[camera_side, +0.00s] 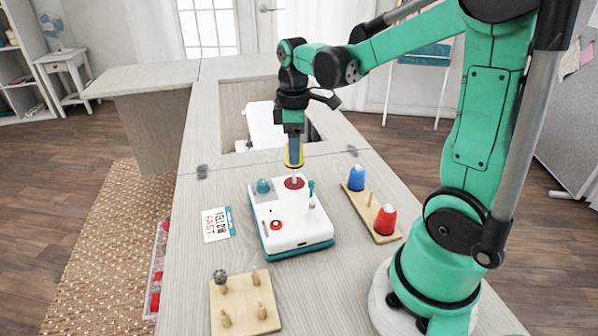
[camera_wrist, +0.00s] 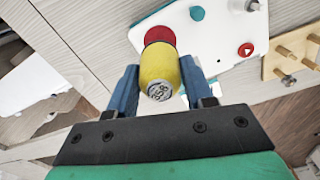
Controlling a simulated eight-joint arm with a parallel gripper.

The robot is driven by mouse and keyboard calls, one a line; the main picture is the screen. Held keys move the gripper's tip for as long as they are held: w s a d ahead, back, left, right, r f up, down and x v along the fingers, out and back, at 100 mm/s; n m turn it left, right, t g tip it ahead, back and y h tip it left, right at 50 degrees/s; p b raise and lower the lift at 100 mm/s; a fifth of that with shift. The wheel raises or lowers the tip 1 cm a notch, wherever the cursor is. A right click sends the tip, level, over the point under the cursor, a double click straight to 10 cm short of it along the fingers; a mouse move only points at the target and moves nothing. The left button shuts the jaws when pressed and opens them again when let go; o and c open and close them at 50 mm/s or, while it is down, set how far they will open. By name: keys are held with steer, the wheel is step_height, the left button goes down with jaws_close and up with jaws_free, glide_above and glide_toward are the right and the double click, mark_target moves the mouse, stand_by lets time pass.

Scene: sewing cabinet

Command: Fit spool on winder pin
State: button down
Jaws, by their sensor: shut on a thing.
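My gripper (camera_side: 293,150) points down and is shut on a yellow spool (camera_side: 288,163). The spool also shows between the two blue fingers in the wrist view (camera_wrist: 160,72), with a printed label on its end. The winder (camera_side: 275,212) is a white box on a teal base. Its red disc (camera_side: 294,183) lies near the back, with a pale upright winder pin (camera_side: 294,177) just below the spool in the side view. In the wrist view the spool partly covers the red disc (camera_wrist: 160,35) and the pin is hidden. I cannot tell whether spool and pin touch.
A teal knob (camera_side: 263,186), a small lever (camera_side: 312,200) and a red button (camera_side: 276,225) stand on the winder. A wooden rack (camera_side: 372,215) at right holds a blue spool (camera_side: 357,178) and a red spool (camera_side: 385,220). A peg board (camera_side: 240,308) is in front; a card (camera_side: 217,224) lies left.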

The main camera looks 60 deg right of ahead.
steer(key=shift+f, duration=2.25)
stand_by(4.2)
steer(key=shift+c, duration=1.3)
jaws_free()
steer(key=shift+r, duration=0.1)
steer(key=shift+r, duration=2.75)
steer(key=shift+a, duration=0.1)
